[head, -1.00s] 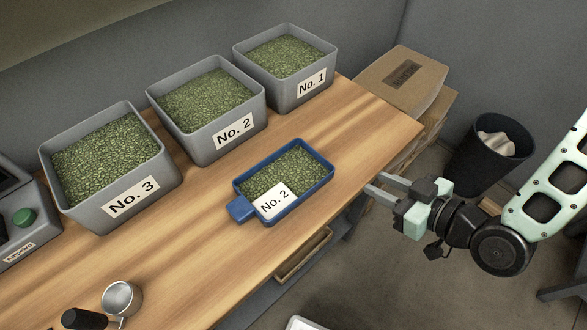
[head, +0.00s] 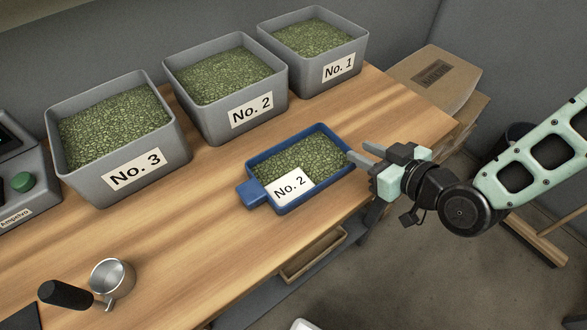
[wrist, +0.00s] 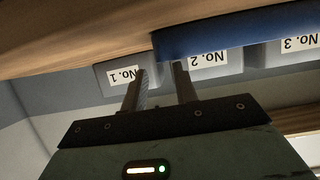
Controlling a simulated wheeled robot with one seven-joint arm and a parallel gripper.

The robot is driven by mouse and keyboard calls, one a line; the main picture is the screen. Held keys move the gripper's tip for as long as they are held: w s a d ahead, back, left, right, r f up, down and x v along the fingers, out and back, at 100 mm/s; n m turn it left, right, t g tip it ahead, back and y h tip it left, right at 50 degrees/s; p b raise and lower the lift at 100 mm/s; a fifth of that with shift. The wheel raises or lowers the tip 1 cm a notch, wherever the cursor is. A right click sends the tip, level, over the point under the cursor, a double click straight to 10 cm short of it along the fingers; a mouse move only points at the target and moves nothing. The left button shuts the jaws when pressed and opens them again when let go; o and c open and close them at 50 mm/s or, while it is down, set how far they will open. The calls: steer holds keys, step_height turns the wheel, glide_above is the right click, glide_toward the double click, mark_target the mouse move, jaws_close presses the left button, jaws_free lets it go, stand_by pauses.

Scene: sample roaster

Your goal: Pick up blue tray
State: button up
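The blue tray (head: 318,191) lies on the wooden table near its right edge. It holds green beans and a white "No. 2" card, and its tab handle points left. My gripper (head: 357,156) is at the tray's right end, with its fingers pointing left toward the rim. In the wrist view the blue tray (wrist: 240,36) shows as a blue wall just beyond the fingertips. My gripper (wrist: 160,74) has its two fingers apart with nothing between them. I cannot tell whether a fingertip touches the tray.
Grey bins No. 1 (head: 314,77), No. 2 (head: 208,122) and No. 3 (head: 100,188) stand along the back of the wooden table (head: 190,235). A metal cup with a black handle (head: 112,280) is at front left. Cardboard boxes (head: 440,75) stand beyond the right edge.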

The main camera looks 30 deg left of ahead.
mark_target(342, 141)
steer(key=x, duration=0.1)
steer(key=p+x, duration=0.1)
steer(key=x, duration=0.3)
steer(key=shift+a+r+p, duration=0.25)
steer(key=shift+a+p, duration=0.1)
steer(key=shift+p, duration=0.05)
steer(key=shift+w+a+f, duration=0.25)
steer(key=shift+a, duration=0.05)
jaws_close()
